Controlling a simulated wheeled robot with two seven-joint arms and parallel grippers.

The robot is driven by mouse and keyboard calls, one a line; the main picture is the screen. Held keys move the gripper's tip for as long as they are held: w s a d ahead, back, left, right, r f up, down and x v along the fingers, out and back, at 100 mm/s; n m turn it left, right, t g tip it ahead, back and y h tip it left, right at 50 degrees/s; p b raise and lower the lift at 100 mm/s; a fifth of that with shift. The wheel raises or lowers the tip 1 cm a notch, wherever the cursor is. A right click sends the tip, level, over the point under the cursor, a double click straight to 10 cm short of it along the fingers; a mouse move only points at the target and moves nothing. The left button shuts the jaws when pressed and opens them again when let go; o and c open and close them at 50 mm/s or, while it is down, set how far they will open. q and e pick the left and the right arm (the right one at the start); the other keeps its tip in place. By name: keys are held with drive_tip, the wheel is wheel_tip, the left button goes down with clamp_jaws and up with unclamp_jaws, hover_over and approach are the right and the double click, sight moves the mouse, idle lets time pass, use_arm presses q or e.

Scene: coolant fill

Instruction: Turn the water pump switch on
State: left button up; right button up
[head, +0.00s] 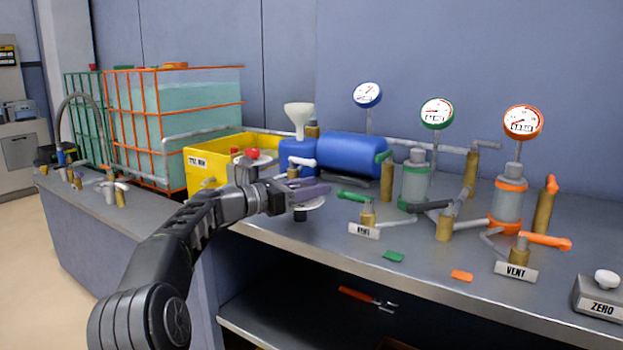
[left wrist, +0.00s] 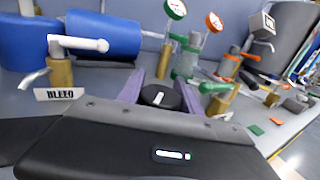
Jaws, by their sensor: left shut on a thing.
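A round black knob (left wrist: 160,97) with a white pointer mark sits between the two purple fingers of my left gripper (left wrist: 163,92) in the left wrist view. I take it to be the water pump switch, though no label for it is readable. In the head view my left gripper (head: 305,192) reaches in over the front edge of the metal bench and is shut on the knob. A pale disc and a dark stub show just under the fingers there. The fingers hide most of the knob in the head view. My right gripper is not in view.
A white-handled valve with a BLEED sign (left wrist: 60,94) stands close by. A blue tank (head: 352,154), a yellow bin (head: 203,172) and a green-handled valve (head: 354,196) surround the gripper. Gauges and orange valves stand right. The bench front has free room.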

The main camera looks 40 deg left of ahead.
use_arm(q)
drive_tip(key=o, duration=1.4)
drive_tip(key=shift+c, duration=0.2)
drive_tip(key=p+v, duration=0.1)
drive_tip(key=v, duration=0.6)
drive_tip(key=shift+s+a, duration=0.2)
drive_tip(key=shift+s, duration=0.2)
drive_tip(key=shift+f, duration=0.1)
